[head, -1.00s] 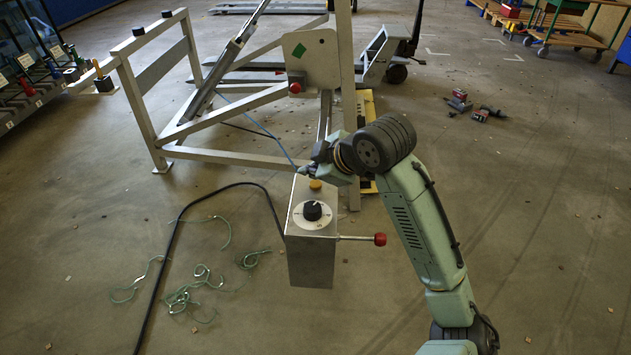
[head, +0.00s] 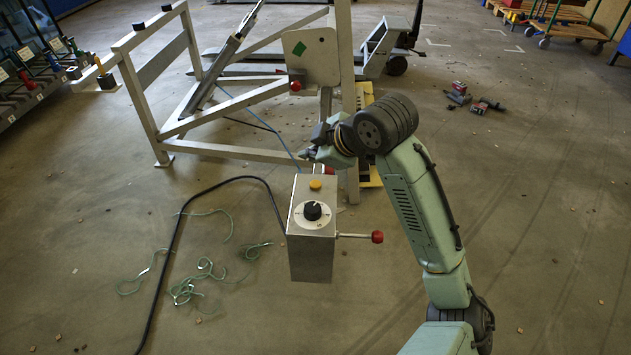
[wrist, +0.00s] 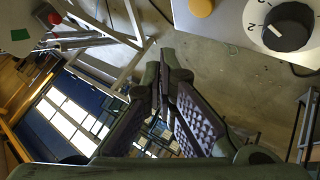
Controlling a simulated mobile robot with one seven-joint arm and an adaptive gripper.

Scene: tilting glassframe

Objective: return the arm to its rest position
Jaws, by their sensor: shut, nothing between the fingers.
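My arm (head: 425,205) reaches up from the lower right of the head view, folded at a dark elbow-like joint. My gripper (head: 306,153) is small in that view, just above and behind the metal control box (head: 312,258), apart from it. In the wrist view my gripper (wrist: 158,68) has its fingertips together with nothing between them. The control box's face (wrist: 235,25) shows at the upper right there, with its yellow button (wrist: 201,7) and black dial (wrist: 290,27). In the head view the yellow button (head: 315,184) is uncovered.
A grey tilting frame (head: 220,155) stands behind the box. A red-knobbed lever (head: 377,237) sticks out to the right. A black cable (head: 172,250) and green string (head: 190,285) lie on the floor at left. Red tools (head: 470,98) lie farther back; the right floor is mostly clear.

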